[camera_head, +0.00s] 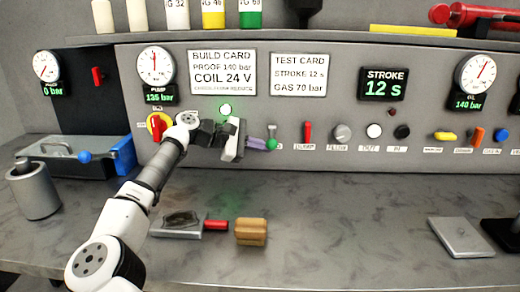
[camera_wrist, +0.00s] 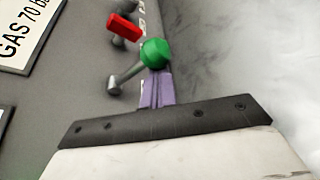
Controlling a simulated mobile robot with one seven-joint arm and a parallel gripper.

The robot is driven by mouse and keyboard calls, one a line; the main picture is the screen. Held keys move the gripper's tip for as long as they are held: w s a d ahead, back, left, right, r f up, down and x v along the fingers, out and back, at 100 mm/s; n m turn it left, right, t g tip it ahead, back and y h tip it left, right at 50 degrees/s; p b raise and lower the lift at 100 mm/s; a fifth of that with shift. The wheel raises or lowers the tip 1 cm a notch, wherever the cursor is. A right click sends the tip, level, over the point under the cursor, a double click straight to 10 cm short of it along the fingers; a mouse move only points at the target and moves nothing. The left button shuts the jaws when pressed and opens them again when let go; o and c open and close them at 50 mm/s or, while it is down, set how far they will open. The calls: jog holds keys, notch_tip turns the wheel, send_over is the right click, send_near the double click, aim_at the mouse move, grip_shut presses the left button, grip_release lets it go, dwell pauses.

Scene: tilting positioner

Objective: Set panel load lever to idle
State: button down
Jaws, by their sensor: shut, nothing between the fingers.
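A lever with a green ball knob (camera_head: 271,143) sticks out of the panel, just right of my gripper (camera_head: 258,144). Its label is hidden or too small to read, so I cannot confirm that it is the load lever. In the wrist view the green knob (camera_wrist: 155,52) sits right at the tips of my purple fingers (camera_wrist: 156,88), with its grey arm slanting down-left to a pivot on the panel (camera_wrist: 60,85). The fingers are together with nothing between them. I cannot tell whether they touch the knob.
A red-handled lever (camera_head: 307,131) stands right of the green knob, followed by a grey knob (camera_head: 342,132).

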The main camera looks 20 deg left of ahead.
notch_tip(320, 180, up, 4)
jog(key=n+g+p, duration=0.2)
jog(key=n+p, duration=0.1)
jog(key=p, duration=0.2)
jog(key=shift+d+g+p, duration=0.1)
jog(key=shift+g+p, duration=0.2)
jog(key=shift+r, duration=0.1)
dwell(0.4)
